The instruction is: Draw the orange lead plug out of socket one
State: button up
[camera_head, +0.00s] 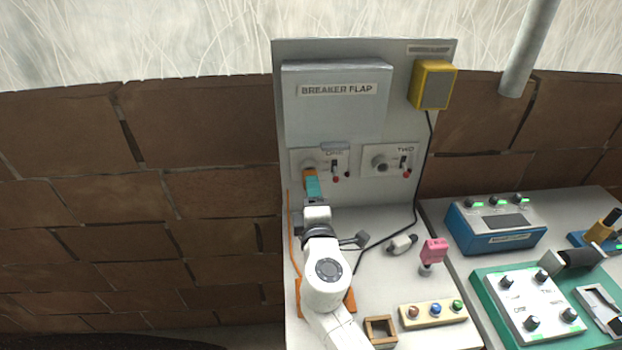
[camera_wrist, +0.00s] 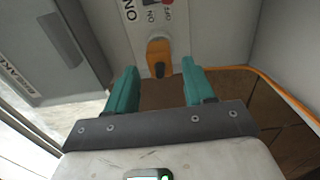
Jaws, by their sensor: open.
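The orange lead plug (camera_wrist: 158,52) sits in the socket one panel (camera_wrist: 141,22), seen from above its dark end in the wrist view. In the head view the plug (camera_head: 309,173) shows as a small orange patch below the panel's dial. My gripper (camera_wrist: 159,73) is open, its two teal fingers on either side of the plug's line with clear gaps. The fingertips are close to the plug, and I cannot tell if they reach past its near end. In the head view my gripper (camera_head: 313,184) covers part of the plug.
The breaker flap (camera_head: 335,110) is above socket one. Socket two (camera_head: 390,161) is to the right, with a yellow box (camera_head: 433,85) above and a black cable (camera_head: 418,190). The orange lead (camera_wrist: 275,85) runs right in the wrist view.

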jog(key=shift+w+b, duration=0.55)
jog(key=shift+w, duration=0.55)
jog(key=shift+c, duration=0.4)
grip_shut()
dwell(0.5)
